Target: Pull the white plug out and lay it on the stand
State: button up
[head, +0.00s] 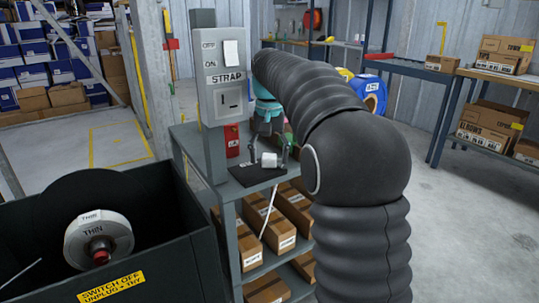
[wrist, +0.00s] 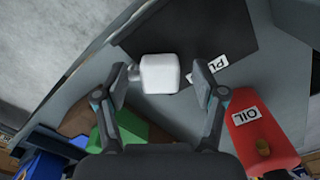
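The white plug (head: 268,160) is at the black mat labelled "PL…" (wrist: 240,35) on the grey stand (head: 228,190). In the wrist view the plug (wrist: 160,73) sits between my fingertips, over the mat's edge. My gripper (wrist: 161,83) is open, with a gap visible on each side of the plug. In the head view my gripper (head: 268,149) is right above the plug and the mat. I cannot tell whether the plug rests fully on the mat. A white cord (head: 267,215) hangs in front of the stand.
A red OIL container (wrist: 262,135) stands close to my right finger, and a green object (wrist: 112,130) lies near the left one. Cardboard boxes (head: 265,225) fill the lower shelves. A dark bin with a THIN reel (head: 98,240) stands at the front left.

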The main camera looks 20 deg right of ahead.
notch_tip(320, 180, up, 12)
dwell(0.8)
